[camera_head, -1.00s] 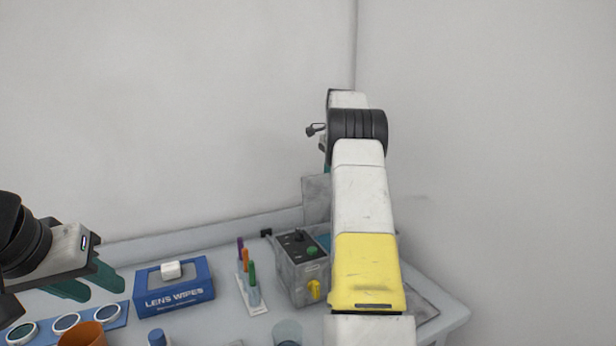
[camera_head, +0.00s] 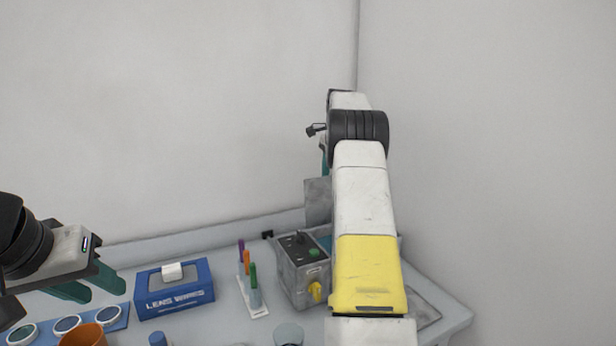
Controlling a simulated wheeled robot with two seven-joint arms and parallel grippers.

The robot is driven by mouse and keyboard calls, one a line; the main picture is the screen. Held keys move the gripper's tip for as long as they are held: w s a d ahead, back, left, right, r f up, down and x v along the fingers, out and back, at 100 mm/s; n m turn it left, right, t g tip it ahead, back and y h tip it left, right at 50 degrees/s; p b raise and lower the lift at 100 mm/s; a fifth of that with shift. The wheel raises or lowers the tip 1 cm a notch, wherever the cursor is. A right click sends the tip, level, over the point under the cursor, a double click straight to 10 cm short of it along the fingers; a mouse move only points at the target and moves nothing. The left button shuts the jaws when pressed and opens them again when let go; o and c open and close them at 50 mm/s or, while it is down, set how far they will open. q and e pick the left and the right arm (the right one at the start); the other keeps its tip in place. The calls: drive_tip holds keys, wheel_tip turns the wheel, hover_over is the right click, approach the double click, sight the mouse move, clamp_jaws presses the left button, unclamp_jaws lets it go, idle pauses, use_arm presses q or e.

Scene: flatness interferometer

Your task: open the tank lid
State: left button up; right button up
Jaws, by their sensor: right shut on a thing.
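The tank (camera_head: 303,278) is a grey box with a control panel, a green button and a yellow knob, at the right of the bench. Its lid (camera_head: 317,203) is a grey plate standing steeply raised at the tank's back, and a strip of blue-green interior shows beside the panel. My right gripper (camera_head: 323,163) is mostly hidden behind my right arm; a bit of teal finger shows just above the lid. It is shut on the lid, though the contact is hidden. My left gripper (camera_head: 104,292) is open and empty at the left, apart from the tank.
A blue lens wipes box (camera_head: 174,293), a rack of coloured pens (camera_head: 254,296), a clear cup (camera_head: 289,334), an orange cup (camera_head: 82,336) and a blue tray of round lenses (camera_head: 112,325) stand on the bench. Walls (camera_head: 180,110) close off the back and right.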

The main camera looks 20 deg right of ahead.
drive_tip(key=v, duration=0.6)
drive_tip(key=shift+w+a+r, duration=0.1)
drive_tip(key=shift+a+r, duration=0.05)
drive_tip(key=shift+r, duration=0.2)
drive_tip(key=shift+s+r, duration=0.25)
drive_tip(key=shift+r, duration=0.3)
drive_tip(key=s+a+r+n+t+y, duration=0.1)
drive_tip(key=s+a+r+n, duration=0.3)
drive_tip(key=s+a, duration=0.35)
drive_tip(key=s+a+r+n+t, duration=0.1)
drive_tip(key=s+a+r+n, duration=0.3)
drive_tip(key=s+a, duration=0.3)
drive_tip(key=s+a+f+n, duration=0.3)
drive_tip(key=s+a+f, duration=0.1)
drive_tip(key=s, duration=0.4)
drive_tip(key=s+a+f+n+t, duration=0.1)
drive_tip(key=s+a+f+n, duration=0.2)
drive_tip(key=s, duration=0.5)
drive_tip(key=s+a+f+n+y, duration=0.1)
drive_tip(key=s+a+f+n, duration=0.2)
drive_tip(key=s+a+f, duration=0.2)
drive_tip(key=s, duration=0.3)
drive_tip(key=shift+n+t, duration=0.4)
drive_tip(key=shift+f, duration=0.1)
